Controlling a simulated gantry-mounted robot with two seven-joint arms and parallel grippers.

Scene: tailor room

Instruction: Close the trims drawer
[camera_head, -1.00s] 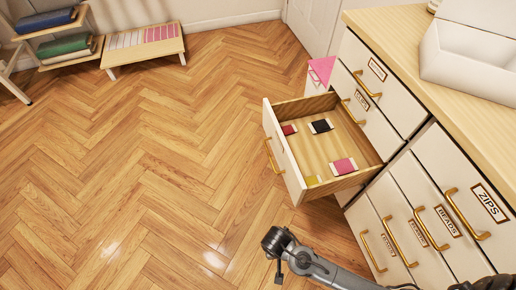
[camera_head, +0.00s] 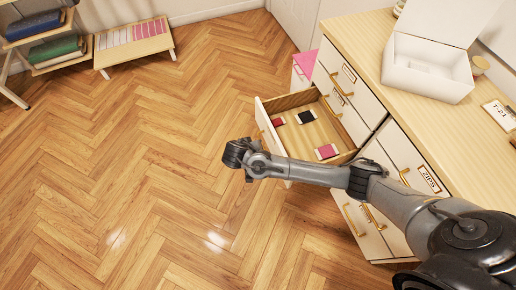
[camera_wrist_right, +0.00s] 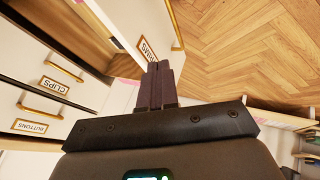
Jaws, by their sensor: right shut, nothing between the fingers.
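The trims drawer (camera_head: 317,136) stands pulled out of the white cabinet. Inside lie a red, a black and a pink-and-white piece. Its white front (camera_head: 267,127) faces left, its lower part hidden behind my right arm. In the right wrist view the front (camera_wrist_right: 153,18) bears a partly hidden label that seems to read TRIMS. My right gripper (camera_head: 233,154) is in front of the drawer, on its outer side, above the floor. Its fingers (camera_wrist_right: 158,84) are shut and empty, pointing toward the front; I cannot tell whether they touch it. My left gripper is not in view.
The other cabinet drawers look shut, including CLIPS (camera_wrist_right: 54,86), BUTTONS (camera_wrist_right: 31,126) and ZIPS (camera_head: 429,180). An open white box (camera_head: 428,75) stands on the wooden cabinet top. A low bench (camera_head: 134,42) and a shelf rack (camera_head: 40,40) stand far left. The floor between is clear.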

